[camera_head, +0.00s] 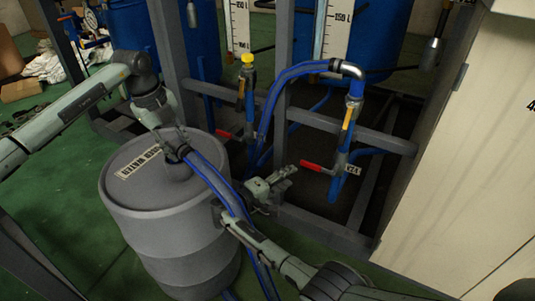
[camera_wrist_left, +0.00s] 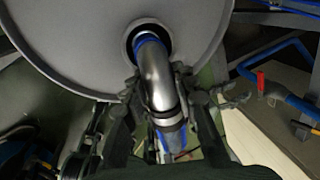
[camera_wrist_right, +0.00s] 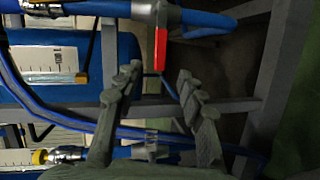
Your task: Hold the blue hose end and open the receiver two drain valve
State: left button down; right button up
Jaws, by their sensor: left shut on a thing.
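The blue hose (camera_head: 225,190) ends in a metal elbow (camera_wrist_left: 155,75) that sits in the opening of the grey drum (camera_head: 185,235). My left gripper (camera_head: 180,150) is shut on the hose end at the drum's top; its fingers flank the elbow in the left wrist view. The drain valve's red handle (camera_head: 314,167) is on the right blue pipe, and shows in the right wrist view (camera_wrist_right: 160,45). My right gripper (camera_head: 287,174) is open and empty, just left of the handle. In the right wrist view the handle lies beyond its fingertips (camera_wrist_right: 157,83), apparently not touching.
A second red valve handle (camera_head: 224,133) is on the left pipe. A grey metal frame (camera_head: 355,135) surrounds the pipes. A thick blue hose (camera_head: 285,80) arches above my right gripper. A pale cabinet (camera_head: 470,140) stands at the right. Green floor shows around the drum.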

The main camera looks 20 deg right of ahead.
aim_at(310, 167)
jog(key=s+d+f+n+t+y, duration=0.2)
jog(key=s+d+n+t+y, duration=0.4)
jog(key=n+t, duration=0.3)
jog(key=shift+y, duration=0.5)
jog(key=x, duration=1.2)
jog(key=shift+w+a+f, duration=0.15)
jog(key=shift+w, duration=0.15)
grip_shut()
